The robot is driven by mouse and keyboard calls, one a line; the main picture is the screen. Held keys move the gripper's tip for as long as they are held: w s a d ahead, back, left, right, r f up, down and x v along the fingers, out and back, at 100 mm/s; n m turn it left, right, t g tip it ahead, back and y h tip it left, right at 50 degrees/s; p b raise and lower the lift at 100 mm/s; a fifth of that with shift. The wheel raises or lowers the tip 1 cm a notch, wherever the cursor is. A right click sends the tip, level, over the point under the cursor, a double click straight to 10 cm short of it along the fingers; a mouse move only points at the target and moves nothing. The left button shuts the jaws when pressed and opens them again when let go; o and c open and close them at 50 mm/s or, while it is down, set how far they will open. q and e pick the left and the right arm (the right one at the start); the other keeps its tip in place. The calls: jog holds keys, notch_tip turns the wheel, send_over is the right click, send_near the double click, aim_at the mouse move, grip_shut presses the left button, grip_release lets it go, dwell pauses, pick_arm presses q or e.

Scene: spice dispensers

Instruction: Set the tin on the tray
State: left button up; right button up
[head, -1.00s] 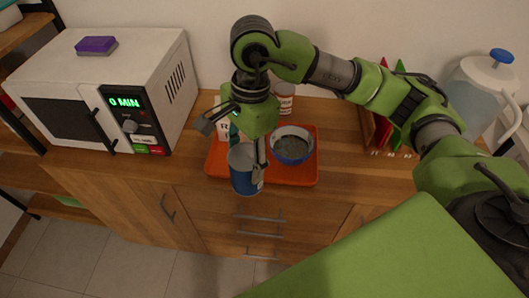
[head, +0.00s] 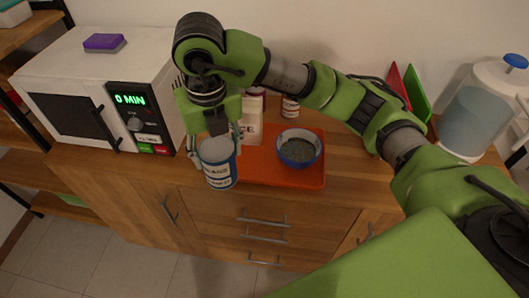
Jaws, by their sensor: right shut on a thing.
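The tin (head: 219,174) is blue with a white label band and a pale top. My right gripper (head: 216,143) is shut on it from above, fingers on either side, and the tin is nearly upright. The orange tray (head: 285,176) lies on the wooden counter. The tin covers the tray's front left part in the head view; whether it touches the tray or hangs above it, I cannot tell. My left gripper is not in view.
A blue bowl with dark grey contents (head: 299,149) stands on the tray. A pale lettered box (head: 250,122) stands at its back left, partly hidden by my gripper. A small jar (head: 290,107) stands behind. The white microwave (head: 95,85) is close on the left.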

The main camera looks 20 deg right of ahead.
jog(key=w+d+f+p, duration=0.1)
jog(key=w+d+f, duration=0.1)
jog(key=w+f, duration=0.1)
jog(key=w+d+f+p, duration=0.2)
jog(key=w+d+f, duration=0.1)
jog(key=w+f, duration=0.1)
jog(key=w+d+f+p, duration=0.1)
jog(key=w+d+f, duration=0.1)
jog(key=w+f, duration=0.2)
jog(key=shift+w+d+f+p, duration=0.15)
jog(key=shift+d+f+p, duration=0.05)
jog(key=shift+f, duration=0.2)
jog(key=shift+w+d+f+p, duration=0.1)
jog(key=shift+d+f+p, duration=0.1)
jog(key=shift+f, duration=0.2)
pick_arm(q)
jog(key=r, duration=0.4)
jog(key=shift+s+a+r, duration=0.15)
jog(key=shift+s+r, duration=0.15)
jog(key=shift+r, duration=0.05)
pick_arm(e)
jog(key=shift+f, duration=0.1)
jog(key=shift+a, duration=0.1)
jog(key=shift+f, duration=0.15)
jog(key=o, duration=1.5)
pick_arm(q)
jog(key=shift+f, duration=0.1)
